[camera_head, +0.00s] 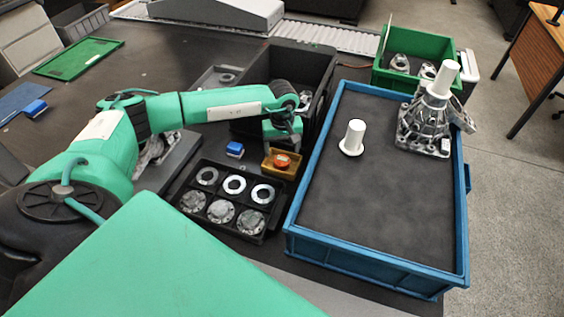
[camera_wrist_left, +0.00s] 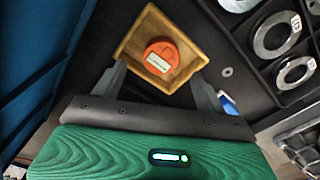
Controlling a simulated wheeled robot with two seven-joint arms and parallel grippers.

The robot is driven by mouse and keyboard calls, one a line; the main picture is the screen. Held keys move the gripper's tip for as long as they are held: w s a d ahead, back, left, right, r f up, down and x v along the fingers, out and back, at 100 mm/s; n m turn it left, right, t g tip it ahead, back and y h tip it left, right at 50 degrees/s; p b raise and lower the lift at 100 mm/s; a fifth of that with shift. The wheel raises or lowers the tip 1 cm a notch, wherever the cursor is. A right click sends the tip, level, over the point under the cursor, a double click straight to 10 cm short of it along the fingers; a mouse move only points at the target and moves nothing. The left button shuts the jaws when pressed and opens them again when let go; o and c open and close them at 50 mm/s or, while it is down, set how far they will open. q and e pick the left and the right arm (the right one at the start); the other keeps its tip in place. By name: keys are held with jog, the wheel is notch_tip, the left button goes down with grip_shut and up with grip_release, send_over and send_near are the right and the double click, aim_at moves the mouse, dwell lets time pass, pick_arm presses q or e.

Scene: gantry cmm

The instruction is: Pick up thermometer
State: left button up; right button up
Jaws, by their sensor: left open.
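An orange round object with a white label (camera_head: 282,160), which I take to be the thermometer, sits in a small yellow tray (camera_head: 268,172). In the left wrist view the orange object (camera_wrist_left: 160,57) lies inside the yellow tray (camera_wrist_left: 127,46), ahead of the fingers. My left gripper (camera_head: 283,146) points down above the tray. In the left wrist view its two fingers (camera_wrist_left: 159,72) are spread apart, with nothing between them but the view of the tray below. My right gripper is not in view.
A black compartment tray (camera_head: 214,191) with metal rings and discs stands near the yellow tray. A small blue block (camera_head: 235,149) is to its left. A blue-rimmed crate (camera_head: 303,231) with white cylinders and a metal housing is at right. A black bin (camera_head: 322,60) stands behind.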

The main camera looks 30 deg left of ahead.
aim_at(282, 160)
pick_arm(q)
jog(key=shift+s+f, duration=0.1)
jog(key=shift+f, duration=0.3)
notch_tip(282, 160, down, 4)
jog(key=shift+r+p, duration=0.15)
jog(key=shift+p, duration=0.5)
jog(key=shift+f, duration=0.35)
jog(key=c, duration=1.1)
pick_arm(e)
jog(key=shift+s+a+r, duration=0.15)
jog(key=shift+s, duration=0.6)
